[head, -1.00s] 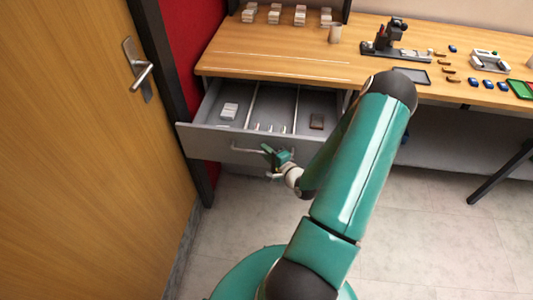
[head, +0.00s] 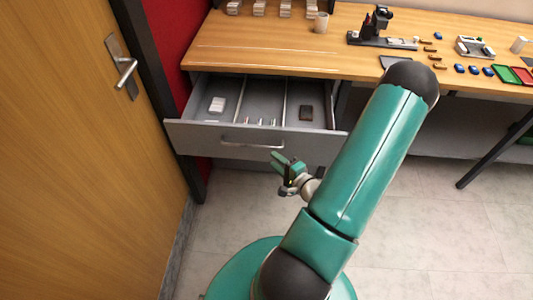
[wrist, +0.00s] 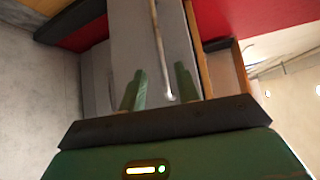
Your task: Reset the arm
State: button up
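My gripper (head: 281,168) is in front of the open drawer (head: 190,135) in the head view, a little below and right of the drawer's handle (head: 252,145). It looks clear of the handle. In the wrist view my gripper's two green fingers (wrist: 159,87) are spread apart with nothing between them. The handle bar (wrist: 158,45) shows beyond the fingers in that view, in front of the grey drawer front (wrist: 130,35).
The wooden workbench (head: 270,50) holds a dark laser device (head: 375,30), a mug (head: 321,22) and several small coloured pieces. A wooden door (head: 60,180) stands at the left. A black table leg (head: 495,150) is at the right. The pale floor (head: 430,230) is clear.

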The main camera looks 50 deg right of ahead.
jog(key=s, duration=0.2)
jog(key=shift+s+a+r, duration=0.15)
jog(key=shift+s+r, duration=0.05)
jog(key=shift+s, duration=0.15)
jog(key=w+d+r+n+g, duration=0.2)
jog(key=w+r+n+g, duration=0.35)
jog(key=w+n, duration=0.3)
jog(key=w+a+r+n+g+h, duration=0.1)
jog(key=w+a+r+n, duration=0.15)
jog(key=r, duration=0.35)
jog(key=w+a+r+n+g+h, duration=0.1)
jog(key=a+r+n+g, duration=0.15)
jog(key=r, duration=0.25)
jog(key=s+a+r+n+y, duration=0.1)
jog(key=s+a+r+n, duration=0.1)
jog(key=a+r, duration=0.3)
jog(key=s+a+r+n+g+y, duration=0.1)
jog(key=s+a+r+n, duration=0.2)
jog(key=a, duration=0.8)
jog(key=s+a+r+n+y, duration=0.2)
jog(key=s+a+r, duration=0.4)
jog(key=a, duration=0.3)
jog(key=shift+s+r+g, duration=0.2)
jog(key=shift+r+g, duration=0.1)
jog(key=shift+r, duration=0.55)
